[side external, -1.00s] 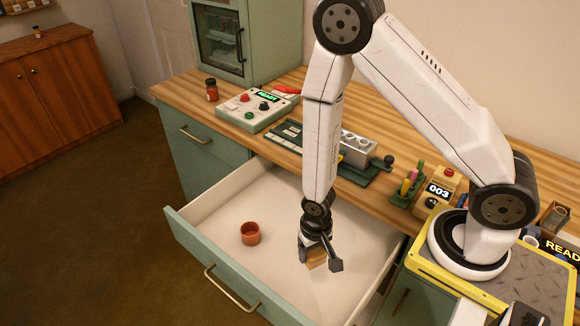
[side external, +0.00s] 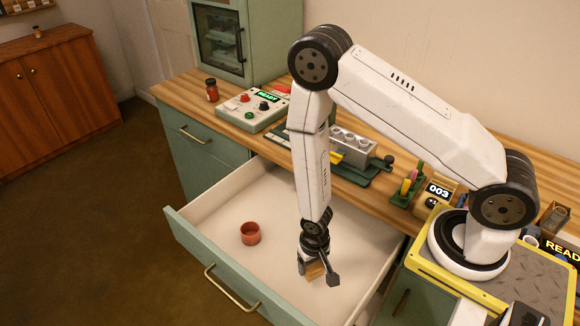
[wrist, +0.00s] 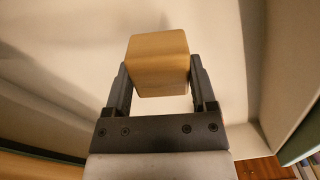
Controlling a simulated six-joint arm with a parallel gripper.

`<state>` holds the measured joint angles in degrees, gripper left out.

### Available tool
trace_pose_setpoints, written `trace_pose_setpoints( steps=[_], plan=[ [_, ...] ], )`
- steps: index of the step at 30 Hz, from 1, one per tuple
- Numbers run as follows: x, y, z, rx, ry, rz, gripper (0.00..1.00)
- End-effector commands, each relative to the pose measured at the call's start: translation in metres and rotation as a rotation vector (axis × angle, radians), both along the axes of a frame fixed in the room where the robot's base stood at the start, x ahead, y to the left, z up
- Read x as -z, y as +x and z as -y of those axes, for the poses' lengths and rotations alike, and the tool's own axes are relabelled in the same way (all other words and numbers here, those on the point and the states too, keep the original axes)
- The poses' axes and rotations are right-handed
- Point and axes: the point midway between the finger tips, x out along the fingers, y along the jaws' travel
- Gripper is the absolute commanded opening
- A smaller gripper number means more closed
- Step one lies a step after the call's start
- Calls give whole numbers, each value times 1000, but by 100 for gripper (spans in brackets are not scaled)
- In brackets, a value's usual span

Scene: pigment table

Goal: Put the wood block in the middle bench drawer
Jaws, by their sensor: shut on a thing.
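The wood block (side external: 315,271) is a small tan cube between the fingers of my gripper (side external: 318,275). In the wrist view the block (wrist: 158,62) sits between both fingers of my gripper (wrist: 158,85), which is shut on it. The open middle bench drawer (side external: 200,205) has a green front and a pale interior. My gripper holds the block inside the drawer's outline, over its right part. I cannot tell whether the block touches the drawer floor.
A small reddish-brown cup (side external: 250,233) stands on the drawer floor, left of my gripper. The drawer floor between them is clear. The wooden bench top (side external: 290,85) behind carries a control box (side external: 253,109) and a grey metal fixture (side external: 350,146).

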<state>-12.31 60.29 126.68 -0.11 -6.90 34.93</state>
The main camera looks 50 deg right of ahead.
Motion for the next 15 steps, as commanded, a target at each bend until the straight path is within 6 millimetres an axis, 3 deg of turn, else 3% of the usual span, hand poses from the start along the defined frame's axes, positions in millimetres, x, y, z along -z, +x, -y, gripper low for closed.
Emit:
trace_pose_setpoints(
  steps=[15],
  plan=[
    [16,0,0,0,0,0,14]
  ],
)
